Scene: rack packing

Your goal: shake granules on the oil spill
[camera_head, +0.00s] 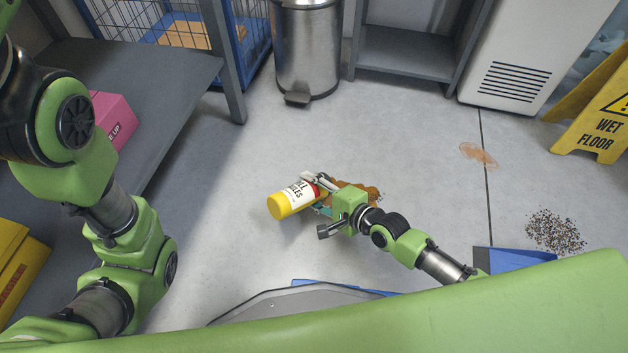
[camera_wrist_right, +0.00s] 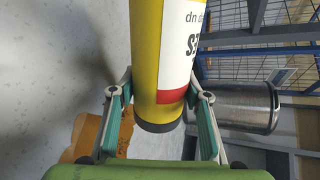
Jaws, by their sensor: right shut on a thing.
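My right gripper (camera_head: 322,189) is shut on a yellow canister (camera_head: 281,206) with a white label and a red band. The canister lies tilted well over in the grip above the floor, its yellow end to the left in the head view. It also fills the upper middle of the right wrist view (camera_wrist_right: 147,60), with its dark end between the fingers. A brown oil spill (camera_head: 372,191) lies on the floor just behind and under the gripper, partly hidden by it; part shows in the right wrist view (camera_wrist_right: 84,138). My left arm shows at the left; its gripper is out of frame.
A faint orange stain (camera_head: 478,155) and a scatter of dark granules (camera_head: 556,232) lie on the floor at right. A yellow wet floor sign (camera_head: 597,115) stands far right. A steel bin (camera_head: 306,50) stands at the back. A grey shelf (camera_head: 150,85) is at left.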

